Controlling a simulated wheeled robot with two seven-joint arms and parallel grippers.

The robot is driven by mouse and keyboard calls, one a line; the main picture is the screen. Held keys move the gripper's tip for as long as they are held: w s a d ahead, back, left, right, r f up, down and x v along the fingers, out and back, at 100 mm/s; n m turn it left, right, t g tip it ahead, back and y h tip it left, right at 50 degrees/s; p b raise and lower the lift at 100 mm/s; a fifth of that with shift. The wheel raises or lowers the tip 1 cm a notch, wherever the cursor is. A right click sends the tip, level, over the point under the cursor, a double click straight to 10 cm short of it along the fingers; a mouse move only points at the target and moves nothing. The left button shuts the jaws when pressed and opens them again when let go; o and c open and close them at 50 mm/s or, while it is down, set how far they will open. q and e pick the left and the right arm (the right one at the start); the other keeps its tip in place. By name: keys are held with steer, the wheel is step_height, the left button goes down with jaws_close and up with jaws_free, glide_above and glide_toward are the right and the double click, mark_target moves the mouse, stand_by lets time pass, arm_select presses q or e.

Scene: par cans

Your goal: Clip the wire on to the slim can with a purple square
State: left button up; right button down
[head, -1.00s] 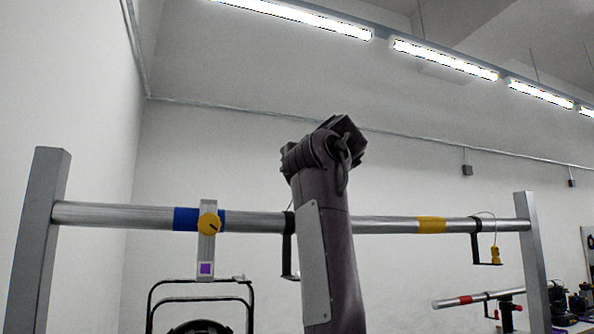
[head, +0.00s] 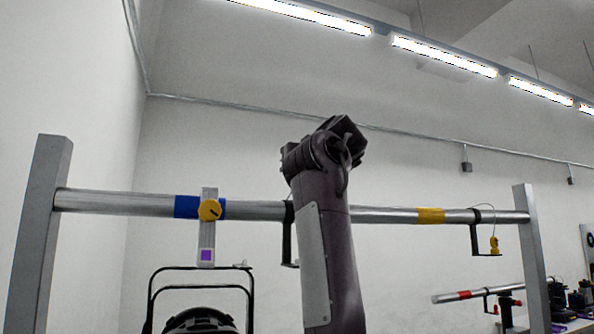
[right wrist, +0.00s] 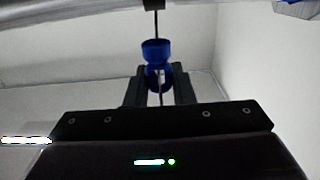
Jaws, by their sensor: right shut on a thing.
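The purple square (head: 206,255) is on a pale tag at the foot of a grey hanging strip with a yellow knob (head: 209,210). The strip hangs at a blue band on the bar, left of my arm. Below it is a dark rounded can (head: 199,321) inside a thin black yoke (head: 151,300), cut by the lower edge. In the right wrist view my right gripper (right wrist: 160,88) is shut on a blue wire end (right wrist: 156,50). A dark wire runs up from it towards the bar. My left gripper is not in view.
The horizontal metal bar (head: 380,215) spans two grey posts (head: 39,240), and my arm hides part of it. A smaller bar (head: 463,295) stands farther back.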

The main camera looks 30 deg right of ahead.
steer(key=shift+f+b, duration=5.65)
steer(key=shift+f, duration=0.65)
steer(key=shift+w+a+f+p, duration=0.1)
steer(key=shift+w+a, duration=0.35)
steer(key=shift+a, duration=1.25)
steer(key=shift+w+a+f+p, duration=0.1)
steer(key=shift+w+a, duration=0.3)
steer(key=shift+a, duration=1.3)
steer(key=shift+w+a+p, duration=0.1)
steer(key=shift+w+a, duration=0.35)
steer(key=shift+a, duration=1.25)
